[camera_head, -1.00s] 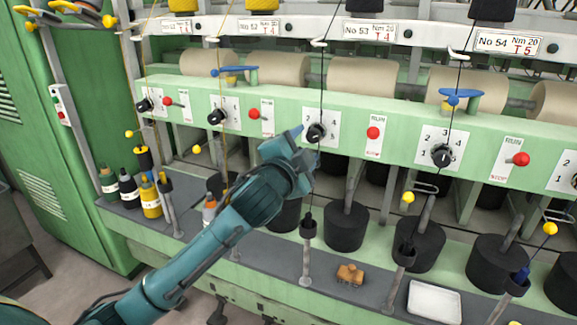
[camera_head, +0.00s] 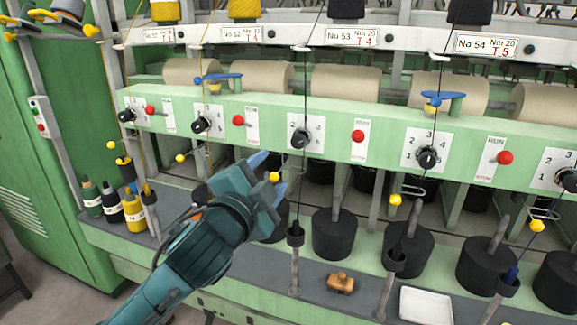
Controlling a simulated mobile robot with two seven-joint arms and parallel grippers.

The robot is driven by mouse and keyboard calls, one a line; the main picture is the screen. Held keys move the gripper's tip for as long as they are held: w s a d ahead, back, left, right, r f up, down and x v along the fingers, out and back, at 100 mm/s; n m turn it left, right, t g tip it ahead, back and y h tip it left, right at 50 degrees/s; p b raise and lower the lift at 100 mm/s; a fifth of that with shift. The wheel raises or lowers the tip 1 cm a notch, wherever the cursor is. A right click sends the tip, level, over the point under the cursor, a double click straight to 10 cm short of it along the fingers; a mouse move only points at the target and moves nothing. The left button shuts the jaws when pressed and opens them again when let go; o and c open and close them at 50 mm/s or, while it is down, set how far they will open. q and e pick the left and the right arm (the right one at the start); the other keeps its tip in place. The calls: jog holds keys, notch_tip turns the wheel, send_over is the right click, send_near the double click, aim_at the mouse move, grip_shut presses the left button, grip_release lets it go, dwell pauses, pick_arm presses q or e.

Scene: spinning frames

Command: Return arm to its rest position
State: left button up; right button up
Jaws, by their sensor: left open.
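My left arm comes in from the lower left. My right gripper does not show.
The green machine panel (camera_head: 270,121) carries knobs and red buttons (camera_head: 358,136). Below it, a grey shelf (camera_head: 262,276) holds black cones (camera_head: 334,234), bottles (camera_head: 134,210), a small tan-orange object (camera_head: 340,283) and a white tray (camera_head: 426,305). Thin threads hang in front.

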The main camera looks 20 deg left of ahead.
pick_arm(q)
jog(key=s+d+f+n+g, duration=0.1)
jog(key=s+f+n+g, duration=0.1)
jog(key=f, duration=0.8)
jog(key=s+d+f+n+g+h, duration=0.1)
jog(key=s+f, duration=0.3)
jog(key=f, duration=0.7)
jog(key=s+d+f+n+g+h, duration=0.1)
jog(key=s+f+n+g, duration=0.2)
jog(key=f, duration=0.7)
jog(key=shift+s+d+f, duration=0.2)
jog(key=shift+s+d, duration=0.15)
jog(key=shift+s, duration=0.2)
jog(key=s+f+n, duration=0.1)
jog(key=s+f, duration=0.2)
jog(key=s+f+n+g, duration=0.1)
jog(key=s+f, duration=0.2)
jog(key=s+f+n, duration=0.1)
jog(key=s+f, duration=0.1)
jog(key=s, duration=0.2)
jog(key=shift+d+f+n+g, duration=0.25)
jog(key=shift+f+n+g, duration=0.15)
jog(key=shift+c, duration=0.3)
